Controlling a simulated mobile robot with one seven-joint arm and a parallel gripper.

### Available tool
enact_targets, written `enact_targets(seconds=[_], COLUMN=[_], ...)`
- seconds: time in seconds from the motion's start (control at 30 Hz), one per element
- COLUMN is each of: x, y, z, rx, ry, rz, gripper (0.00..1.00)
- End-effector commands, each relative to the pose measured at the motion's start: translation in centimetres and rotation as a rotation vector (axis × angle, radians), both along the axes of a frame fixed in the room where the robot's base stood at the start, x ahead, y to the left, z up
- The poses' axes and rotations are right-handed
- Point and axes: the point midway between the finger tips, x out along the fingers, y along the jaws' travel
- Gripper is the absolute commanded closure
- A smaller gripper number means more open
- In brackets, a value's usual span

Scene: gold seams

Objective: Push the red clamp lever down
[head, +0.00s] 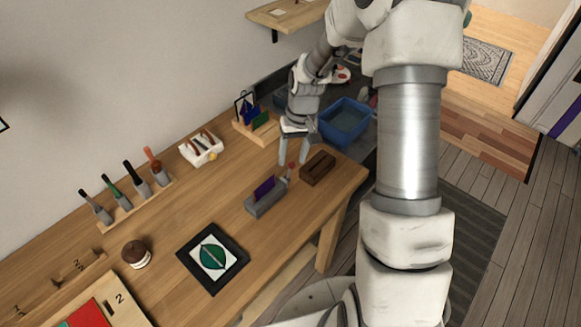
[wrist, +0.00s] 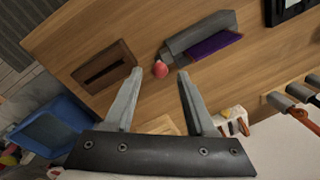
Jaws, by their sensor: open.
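The clamp is a grey block (head: 266,203) on the wooden table, with a purple piece (head: 264,188) standing in it. Its lever ends in a red knob (head: 291,166) at the end nearer my gripper. In the wrist view the red knob (wrist: 160,69) lies between and just beyond the fingertips, with the grey clamp body (wrist: 197,36) and the purple piece (wrist: 214,47) beyond it. My gripper (head: 294,163) is open and empty, pointing down over the table beside the lever. I cannot tell whether a finger touches the knob. The fingers partly cover the lever end in the head view.
A dark brown slotted block (head: 318,168) stands close to the right of the lever. A blue bin (head: 345,120) is behind it. A white tray (head: 201,149), a tool rack (head: 135,203) and a black-framed picture (head: 212,257) are to the left.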

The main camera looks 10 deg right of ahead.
Motion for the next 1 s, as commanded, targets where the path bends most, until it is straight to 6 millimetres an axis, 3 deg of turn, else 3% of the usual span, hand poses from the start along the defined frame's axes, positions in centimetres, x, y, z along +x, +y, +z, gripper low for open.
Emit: enact_targets(seconds=[0.1,0.3,0.67,1.0], x=[-0.1,-0.1,0.0,0.0], y=[0.3,0.5,0.6,0.6], z=[-2.3,-4.4,-4.9,-4.9], rx=[0.0,0.0,-0.001,-0.001], ry=[0.004,0.002,-0.001,0.0], rz=[0.002,-0.001,0.0,0.0], gripper=[0.44,0.44,0.44,1.0])
